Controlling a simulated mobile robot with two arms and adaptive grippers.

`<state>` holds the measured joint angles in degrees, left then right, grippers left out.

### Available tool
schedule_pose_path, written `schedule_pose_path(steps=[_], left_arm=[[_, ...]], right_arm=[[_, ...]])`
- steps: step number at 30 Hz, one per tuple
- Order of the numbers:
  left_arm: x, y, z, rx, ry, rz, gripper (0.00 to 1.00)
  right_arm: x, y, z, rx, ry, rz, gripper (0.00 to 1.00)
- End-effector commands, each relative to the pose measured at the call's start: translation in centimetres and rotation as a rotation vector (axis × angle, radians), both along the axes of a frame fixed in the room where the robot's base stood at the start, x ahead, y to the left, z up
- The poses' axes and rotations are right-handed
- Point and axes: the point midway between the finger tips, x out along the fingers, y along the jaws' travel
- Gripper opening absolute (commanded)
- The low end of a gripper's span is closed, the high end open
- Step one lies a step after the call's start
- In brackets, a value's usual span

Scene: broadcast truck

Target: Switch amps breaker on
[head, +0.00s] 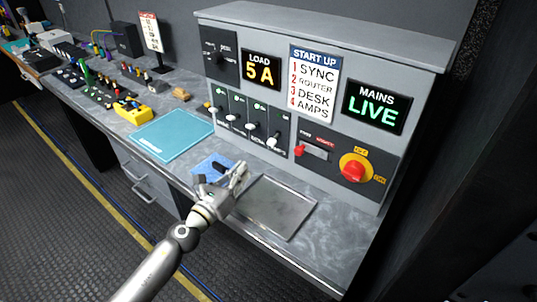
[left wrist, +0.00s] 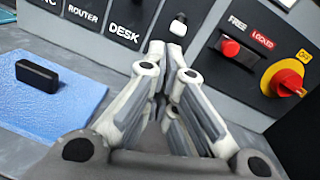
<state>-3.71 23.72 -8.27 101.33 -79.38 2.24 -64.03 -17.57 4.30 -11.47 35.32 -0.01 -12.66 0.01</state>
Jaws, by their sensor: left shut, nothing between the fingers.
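The grey panel (head: 228,62) carries a row of breakers. The amps breaker (head: 273,141) is the rightmost, its white-tipped lever sitting lower than the others. The three to its left show green marks above them; I see none above the amps one. In the left wrist view, the amps lever (left wrist: 178,25) shows just beyond my fingertips, right of the DESK label; its own label is hidden. My left gripper (head: 241,170) is shut and empty, in front of and below the amps breaker. It also fills the middle of the left wrist view (left wrist: 166,58). Contact cannot be told.
A red rotary switch (head: 354,169) and a small red knob (head: 299,151) sit right of the breakers. LOAD reads 5 A; MAINS reads LIVE. A metal tray (head: 276,207), a blue mat (head: 214,166) with a black block, and a teal mat (head: 172,134) lie on the bench.

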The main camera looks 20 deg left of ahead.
Motion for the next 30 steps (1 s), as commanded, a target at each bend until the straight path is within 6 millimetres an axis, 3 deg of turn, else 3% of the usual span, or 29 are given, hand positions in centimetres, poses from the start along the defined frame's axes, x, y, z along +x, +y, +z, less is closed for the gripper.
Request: schedule_pose_path(steps=[6, 20, 30], left_arm=[[0.7, -0.8, -0.9, 0.225, -0.015, -0.086, 0.00], [1.0, -1.0, -1.0, 0.244, -0.016, -0.095, 0.00], [5.4, -2.7, -1.0, 0.240, -0.017, -0.093, 0.00]], right_arm=[[1.0, -0.1, 0.1, 0.000, -0.013, 0.001, 0.56], [1.0, -0.5, 0.2, -0.005, -0.013, 0.002, 0.56], [0.7, -0.5, 0.6, -0.006, -0.011, 0.002, 0.56]])
